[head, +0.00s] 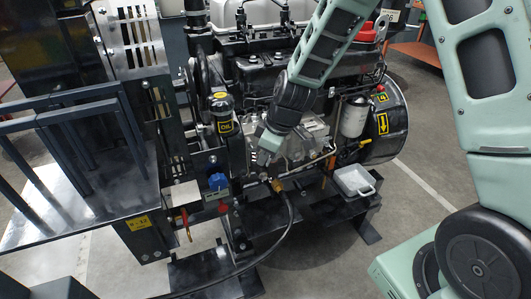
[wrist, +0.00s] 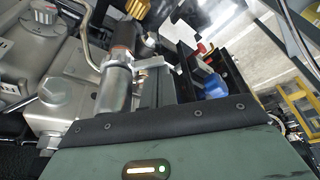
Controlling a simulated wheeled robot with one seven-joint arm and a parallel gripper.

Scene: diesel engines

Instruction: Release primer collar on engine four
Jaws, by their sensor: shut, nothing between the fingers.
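My gripper (head: 265,157) is shut and empty at the engine's near side. A brass-coloured fitting (head: 277,185), possibly the primer collar, sits just below my gripper where a black hose meets a metal pipe. It also appears as a ribbed gold piece (wrist: 140,7) at the top of the wrist view. A bright metal cylinder (wrist: 117,88) with a dark upper part stands near my gripper in the wrist view.
A blue knob (head: 217,181) and a red one are left of the fitting. A black filter (head: 222,115) and a white filter (head: 354,117) flank my gripper. A white tray (head: 354,181) sits at the right. The black hose (head: 285,225) curves below.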

